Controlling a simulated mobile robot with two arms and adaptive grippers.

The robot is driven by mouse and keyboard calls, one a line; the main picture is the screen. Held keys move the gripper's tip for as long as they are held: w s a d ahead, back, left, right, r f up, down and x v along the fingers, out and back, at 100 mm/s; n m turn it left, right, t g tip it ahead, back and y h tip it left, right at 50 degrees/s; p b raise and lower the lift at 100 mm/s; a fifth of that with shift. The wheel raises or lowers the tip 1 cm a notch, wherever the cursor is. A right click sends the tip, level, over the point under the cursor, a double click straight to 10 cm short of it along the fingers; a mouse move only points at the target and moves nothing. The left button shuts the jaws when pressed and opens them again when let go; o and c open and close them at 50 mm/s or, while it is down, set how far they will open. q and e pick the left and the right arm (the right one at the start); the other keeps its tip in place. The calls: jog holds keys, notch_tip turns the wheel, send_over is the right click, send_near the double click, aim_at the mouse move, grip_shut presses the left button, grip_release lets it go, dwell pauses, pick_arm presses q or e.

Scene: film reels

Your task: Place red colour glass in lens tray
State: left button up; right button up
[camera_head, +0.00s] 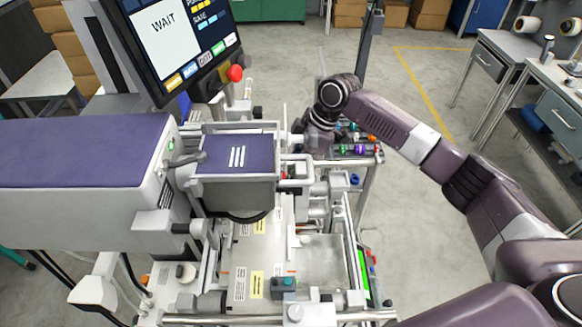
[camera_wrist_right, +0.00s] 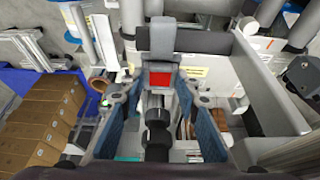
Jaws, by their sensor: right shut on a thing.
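My right gripper (camera_head: 313,142) is over the far right part of the machine in the head view, partly hidden by its own wrist. In the right wrist view, my right gripper (camera_wrist_right: 158,100) has its blue-lined fingers either side of the red colour glass (camera_wrist_right: 160,79), a small red square in a grey frame. The gripper is shut on it; the exact contact is hard to see. In the head view I cannot make out the glass. I cannot pick out the lens tray with certainty in either view. My left gripper is not in view.
Several coloured cylinders (camera_head: 355,150) stand in a rack beside the gripper. A grey machine with a purple cover (camera_head: 236,155) fills the middle, under a WAIT screen (camera_head: 170,40). Brown boxes (camera_wrist_right: 40,115) show in the wrist view.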

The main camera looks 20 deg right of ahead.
jog(key=o, duration=0.7)
jog(key=shift+b+v, duration=1.45)
jog(key=shift+v, duration=4.6)
